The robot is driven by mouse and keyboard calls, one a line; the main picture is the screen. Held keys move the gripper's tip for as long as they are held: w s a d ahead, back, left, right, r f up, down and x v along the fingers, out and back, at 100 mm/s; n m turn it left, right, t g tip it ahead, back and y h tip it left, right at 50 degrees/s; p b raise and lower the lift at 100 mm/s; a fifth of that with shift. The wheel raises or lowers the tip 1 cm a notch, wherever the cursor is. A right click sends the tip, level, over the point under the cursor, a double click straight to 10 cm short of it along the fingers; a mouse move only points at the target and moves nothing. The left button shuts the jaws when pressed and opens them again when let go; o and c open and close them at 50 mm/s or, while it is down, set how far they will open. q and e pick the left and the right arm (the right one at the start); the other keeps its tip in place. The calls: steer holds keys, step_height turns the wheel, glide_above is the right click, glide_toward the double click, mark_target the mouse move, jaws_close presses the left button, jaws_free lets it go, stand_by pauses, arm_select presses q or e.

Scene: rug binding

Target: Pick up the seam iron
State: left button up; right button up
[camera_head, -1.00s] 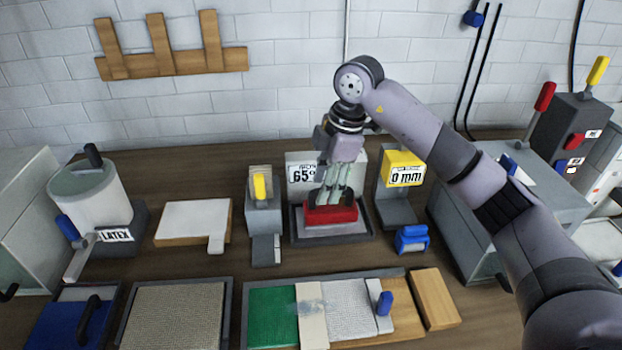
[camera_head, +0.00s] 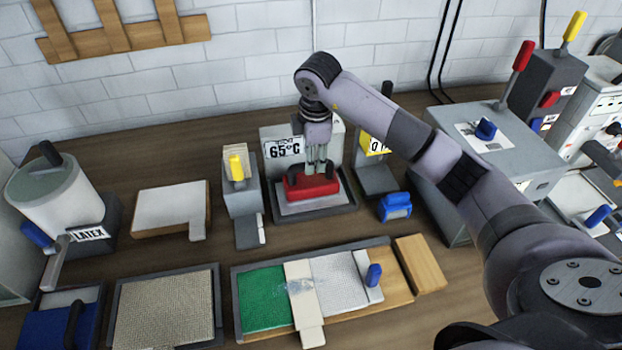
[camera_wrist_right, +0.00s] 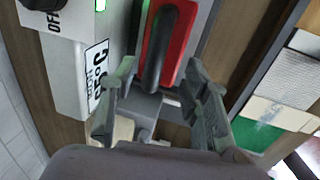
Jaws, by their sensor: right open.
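The seam iron (camera_head: 312,188) is a red block with a black handle. It sits on a grey plate (camera_head: 318,207) in front of a white unit reading 65°C (camera_head: 284,148). My right gripper (camera_head: 317,166) is open and points down at the iron's handle in the head view. In the right wrist view the open fingers (camera_wrist_right: 160,105) stand on either side of the near end of the black handle (camera_wrist_right: 160,50), with the red body (camera_wrist_right: 180,45) beyond. I cannot tell whether the fingers touch it. My left gripper is not in view.
A grey stand with a yellow lever (camera_head: 236,168) is left of the iron. A blue tool (camera_head: 395,206) lies to its right, below a yellow-labelled gauge (camera_head: 375,145). A board with green and white pieces (camera_head: 265,297) lies in front. A latex pot (camera_head: 60,200) stands left.

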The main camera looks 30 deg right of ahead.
steer(key=shift+f, duration=0.2)
steer(key=shift+f+p, duration=0.2)
steer(key=shift+p, duration=0.1)
steer(key=p, duration=0.2)
glide_above(311, 177)
steer(key=f, duration=0.4)
steer(key=shift+s+a+f, duration=0.15)
steer(key=shift+s+a, duration=0.05)
steer(key=shift+s, duration=0.15)
steer(key=shift+f, duration=0.2)
steer(key=shift+c, duration=0.5)
jaws_close()
